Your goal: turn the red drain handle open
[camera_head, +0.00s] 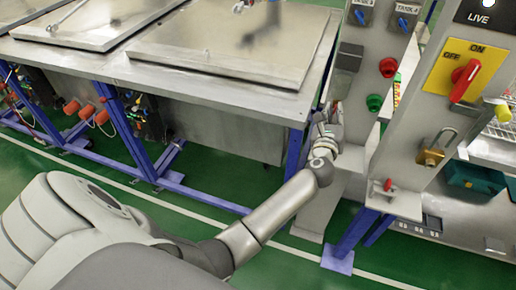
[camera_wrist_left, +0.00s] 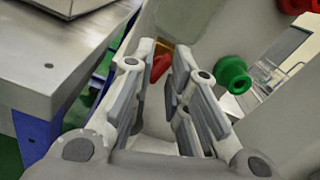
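The red drain handle (camera_wrist_left: 160,67) shows in the left wrist view as a small red piece between my left gripper's two fingers, close to a brass-coloured part. Whether it lies between the fingertips or just beyond them I cannot tell. In the head view the handle is hidden behind my gripper and the panel post. My left gripper (camera_head: 323,125) is at the gap between the steel table and the grey control panel. In the wrist view its fingers (camera_wrist_left: 163,58) are apart, with a clear gap. My right gripper is in neither view.
The steel table's edge (camera_head: 250,102) is close on the left.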

